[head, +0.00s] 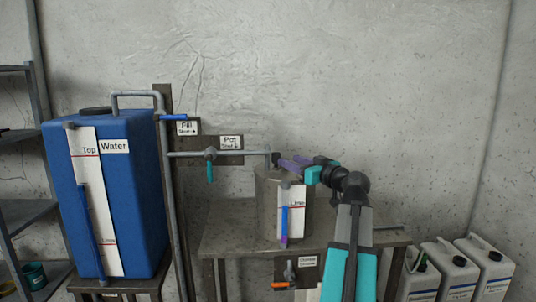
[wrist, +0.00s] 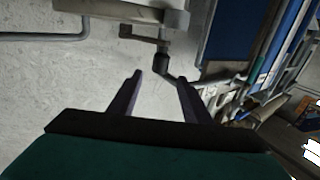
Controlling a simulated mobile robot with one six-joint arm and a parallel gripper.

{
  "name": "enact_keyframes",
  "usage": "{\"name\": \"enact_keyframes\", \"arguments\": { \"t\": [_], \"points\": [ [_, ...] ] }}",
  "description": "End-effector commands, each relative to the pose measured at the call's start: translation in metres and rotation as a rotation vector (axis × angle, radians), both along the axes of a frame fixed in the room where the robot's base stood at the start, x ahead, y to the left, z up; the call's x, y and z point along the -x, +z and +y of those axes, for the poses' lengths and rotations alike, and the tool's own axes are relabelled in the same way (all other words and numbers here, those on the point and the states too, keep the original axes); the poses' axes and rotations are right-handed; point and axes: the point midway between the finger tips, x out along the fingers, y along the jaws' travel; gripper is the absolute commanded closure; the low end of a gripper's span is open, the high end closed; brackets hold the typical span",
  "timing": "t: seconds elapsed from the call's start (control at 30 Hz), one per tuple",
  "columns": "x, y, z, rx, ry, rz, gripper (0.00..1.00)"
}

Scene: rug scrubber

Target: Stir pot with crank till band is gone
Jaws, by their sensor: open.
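The grey pot (head: 266,212) stands on the bench with a white "Lime" gauge strip (head: 293,196) on its front. The gauge has a blue bar and a purple piece at its lower end; I cannot tell whether either is the band. The crank (wrist: 145,39) shows in the wrist view, with its dark knob (wrist: 162,63) hanging from the crank arm. My gripper (head: 281,163) is over the pot's top, its purple fingers pointing left. In the wrist view my gripper (wrist: 159,79) is open and empty. The knob lies just beyond the fingertips, roughly between them. The pot's inside is hidden.
A blue water tank (head: 140,190) stands at the left. A grey pipe (head: 185,154) with a teal-handled valve (head: 210,165) runs to the pot. The bench (head: 225,240) is bare left of the pot. White canisters (head: 455,272) stand at the lower right.

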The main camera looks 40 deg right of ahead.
Motion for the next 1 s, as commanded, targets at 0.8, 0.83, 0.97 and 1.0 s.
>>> {"name": "enact_keyframes", "arguments": {
  "t": [0.8,0.83,0.97,1.0],
  "points": [
    [-0.11,0.002,-0.014,-0.001,0.003,0.001,0.56],
    [-0.113,0.002,-0.015,-0.001,0.003,0.001,0.56],
    [-0.124,0.001,-0.016,0.0,0.003,0.001,0.56],
    [-0.126,0.001,-0.016,0.0,0.003,0.001,0.56]
  ]
}}
